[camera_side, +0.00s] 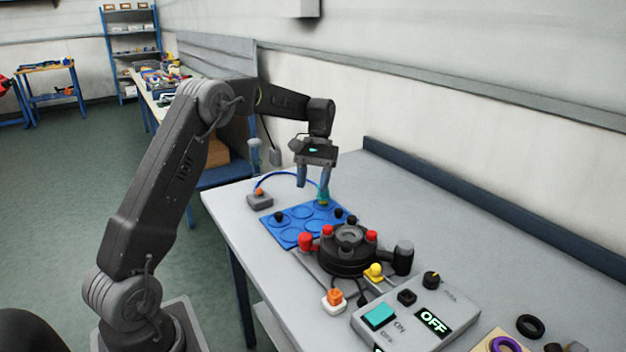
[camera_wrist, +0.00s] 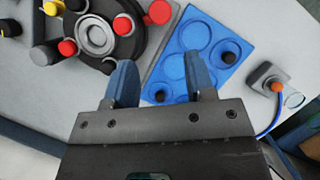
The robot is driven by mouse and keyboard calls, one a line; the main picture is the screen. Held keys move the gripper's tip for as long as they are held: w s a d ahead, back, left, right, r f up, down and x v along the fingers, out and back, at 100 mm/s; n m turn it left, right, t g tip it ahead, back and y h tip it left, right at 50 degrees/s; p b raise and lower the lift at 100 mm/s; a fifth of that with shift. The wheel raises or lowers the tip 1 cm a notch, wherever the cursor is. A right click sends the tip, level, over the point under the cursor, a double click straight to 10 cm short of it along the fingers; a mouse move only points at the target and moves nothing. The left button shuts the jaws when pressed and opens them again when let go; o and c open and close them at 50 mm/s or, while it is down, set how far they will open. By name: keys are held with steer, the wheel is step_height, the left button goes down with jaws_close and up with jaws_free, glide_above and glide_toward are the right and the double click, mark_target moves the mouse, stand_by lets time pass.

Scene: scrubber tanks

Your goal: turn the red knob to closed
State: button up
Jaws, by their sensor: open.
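Several red knobs sit around a round black unit (camera_side: 346,262) on the bench. In the side view, one red knob (camera_side: 305,241) is at its left and another red knob (camera_side: 371,235) at its right. In the wrist view, a red knob (camera_wrist: 159,12) is at the top and another red knob (camera_wrist: 67,47) is at the upper left. I cannot tell which one the task means. My gripper (camera_side: 312,188) is open and empty, pointing down above the blue tray's far side, apart from the knobs. Its fingers (camera_wrist: 158,82) also show in the wrist view.
The blue tray (camera_side: 291,220) with round recesses holds small black pieces. A grey box with an orange button (camera_side: 259,199) and blue cable is at the left. A yellow knob (camera_side: 374,271) and a control box reading OFF (camera_side: 432,321) are nearer. The bench's right rear is clear.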

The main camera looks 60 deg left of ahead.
steer(key=shift+w+r, duration=0.1)
steer(key=shift+r, duration=0.15)
steer(key=shift+a, duration=0.1)
steer(key=n+t+h, duration=0.2)
steer(key=n+t, duration=0.2)
steer(key=n, duration=0.8)
glide_toward(305, 235)
steer(key=x, duration=0.9)
steer(key=shift+f, duration=0.3)
steer(key=shift+c, duration=0.5)
